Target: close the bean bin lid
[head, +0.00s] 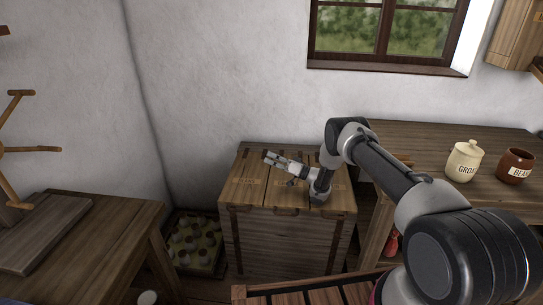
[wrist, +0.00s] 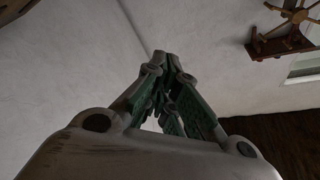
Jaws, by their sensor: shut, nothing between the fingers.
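A wooden bin chest (head: 285,245) stands against the back wall in the head view. Its top is split into lid panels, and the left panel (head: 247,185) lies flat, level with its neighbours. Faint lettering shows on the panels but is too small to read, so I cannot tell which one is the bean lid. My gripper (head: 267,157) is above the chest top, pointing left and towards the back. It is shut and empty, and its fingers come together in the wrist view (wrist: 168,62). My arm hides part of the right panel.
A counter on the right holds a cream jar (head: 464,160) and a brown jar (head: 515,166). A wooden table (head: 115,220) stands on the left. A patterned crate (head: 194,246) sits on the floor between table and chest. A window (head: 388,35) is above.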

